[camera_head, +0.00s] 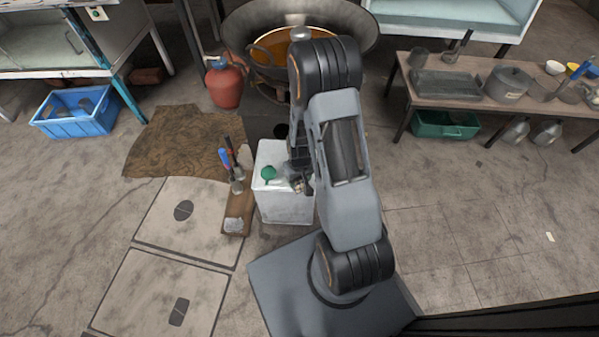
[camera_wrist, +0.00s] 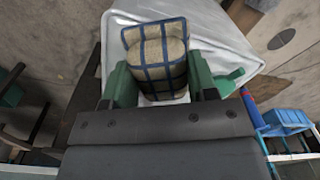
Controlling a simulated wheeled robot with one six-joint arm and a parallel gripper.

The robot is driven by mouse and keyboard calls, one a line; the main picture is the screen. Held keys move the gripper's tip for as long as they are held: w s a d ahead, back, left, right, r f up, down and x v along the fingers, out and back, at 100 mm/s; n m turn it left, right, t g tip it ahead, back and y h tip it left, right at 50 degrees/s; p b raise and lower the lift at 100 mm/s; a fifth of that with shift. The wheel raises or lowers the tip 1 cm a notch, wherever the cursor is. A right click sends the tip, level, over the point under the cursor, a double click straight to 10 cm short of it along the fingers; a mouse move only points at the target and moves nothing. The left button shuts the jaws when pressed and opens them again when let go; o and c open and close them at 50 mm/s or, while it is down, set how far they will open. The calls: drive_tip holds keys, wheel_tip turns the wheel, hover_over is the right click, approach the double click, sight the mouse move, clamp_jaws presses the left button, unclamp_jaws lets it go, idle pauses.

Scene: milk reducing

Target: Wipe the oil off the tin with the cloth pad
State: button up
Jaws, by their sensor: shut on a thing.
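The pale metal tin (camera_head: 284,208) stands on the floor beside the wooden board, left of my arm; its top also fills the upper part of the wrist view (camera_wrist: 218,38). A green cap or funnel (camera_head: 268,173) sits on its top and shows at the right in the wrist view (camera_wrist: 228,82). My gripper (camera_head: 301,184) is at the right side of the tin's top. In the wrist view, its green fingers are shut on the beige cloth pad (camera_wrist: 155,52) with blue check lines. The pad overlaps the tin's top; I cannot tell whether they touch. I cannot make out the oil.
A wooden board (camera_head: 235,212) with upright tools lies left of the tin. A red jug (camera_head: 224,86) and a large wok (camera_head: 240,22) stand behind. A blue crate (camera_head: 75,122) is far left, a low bench (camera_head: 430,92) at right. Floor is clear right of my arm.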

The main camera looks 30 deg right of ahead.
drive_tip(key=shift+s+a+r, duration=0.15)
drive_tip(key=shift+s+r, duration=0.05)
drive_tip(key=shift+s, duration=0.05)
drive_tip(key=shift+w+d+r, duration=0.1)
drive_tip(key=shift+w+d, duration=0.55)
drive_tip(key=shift+w, duration=0.45)
drive_tip(key=shift+w+d, duration=0.6)
drive_tip(key=shift+w, duration=0.55)
drive_tip(key=shift+w+d+r, duration=0.1)
drive_tip(key=shift+w+d, duration=0.55)
drive_tip(key=shift+w, duration=0.45)
drive_tip(key=shift+w+r, duration=0.1)
drive_tip(key=shift+s+a+r, duration=0.1)
drive_tip(key=shift+s+a, duration=0.15)
drive_tip(key=shift+s, duration=0.25)
drive_tip(key=shift+s+a+p, duration=0.2)
drive_tip(key=shift+s+a, duration=0.35)
drive_tip(key=shift+s, duration=0.4)
drive_tip(key=shift+s+a+p, duration=0.2)
drive_tip(key=shift+s+a, duration=0.3)
drive_tip(key=shift+s, duration=0.45)
drive_tip(key=shift+s+a+p, duration=0.2)
drive_tip(key=shift+s+a, duration=0.35)
drive_tip(key=shift+s, duration=0.4)
drive_tip(key=shift+s+r, duration=0.1)
drive_tip(key=shift+r, duration=0.1)
